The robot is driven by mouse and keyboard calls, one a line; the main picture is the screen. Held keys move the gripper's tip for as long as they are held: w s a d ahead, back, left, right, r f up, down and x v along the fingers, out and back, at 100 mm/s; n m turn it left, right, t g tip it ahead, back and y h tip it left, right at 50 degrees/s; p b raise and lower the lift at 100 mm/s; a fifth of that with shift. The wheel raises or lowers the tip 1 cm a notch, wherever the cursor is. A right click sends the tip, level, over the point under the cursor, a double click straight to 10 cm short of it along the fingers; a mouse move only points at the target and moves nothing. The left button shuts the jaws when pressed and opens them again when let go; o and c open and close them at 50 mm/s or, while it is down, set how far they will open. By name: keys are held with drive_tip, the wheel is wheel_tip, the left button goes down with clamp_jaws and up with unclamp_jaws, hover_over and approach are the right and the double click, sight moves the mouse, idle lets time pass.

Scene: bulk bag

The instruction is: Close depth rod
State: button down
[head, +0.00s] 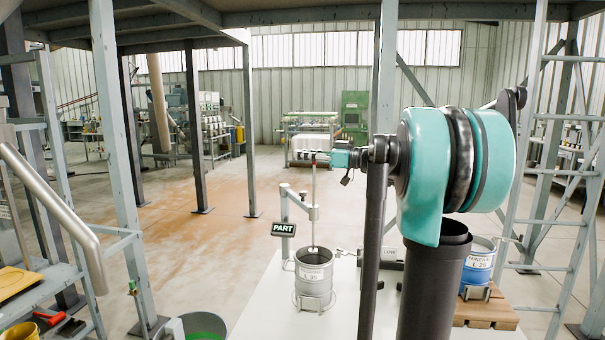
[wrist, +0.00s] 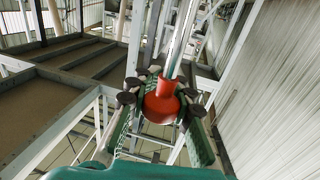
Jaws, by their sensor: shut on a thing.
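The depth rod (head: 314,193) is a thin upright metal rod on the white table. A short stand with a side arm (head: 299,204) guides it. Its lower end, with a small pale disc, goes down to the mouth of a grey metal can (head: 314,280) with a white label. My gripper (head: 316,157) is at the rod's top, reaching in from the right. In the wrist view, my gripper's dark pads (wrist: 158,98) are shut on a red knob (wrist: 161,104), from which the metal rod runs on. The can's inside is hidden.
A black sign reading PART (head: 283,229) stands beside the rod's stand. A second sign, reading LOW (head: 390,253), is partly hidden by my arm. A blue can (head: 477,262) stands at the right on a wooden pallet (head: 487,313). Steel frame posts (head: 122,160) stand at the left.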

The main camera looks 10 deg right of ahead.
wheel_tip(320, 180, up, 5)
drive_tip(key=shift+f, duration=0.1)
drive_tip(key=c, duration=1.4)
unclamp_jaws()
drive_tip(key=shift+o, duration=0.2)
drive_tip(key=shift+d, duration=0.1)
drive_tip(key=v, duration=1.2)
drive_tip(key=shift+f, duration=0.1)
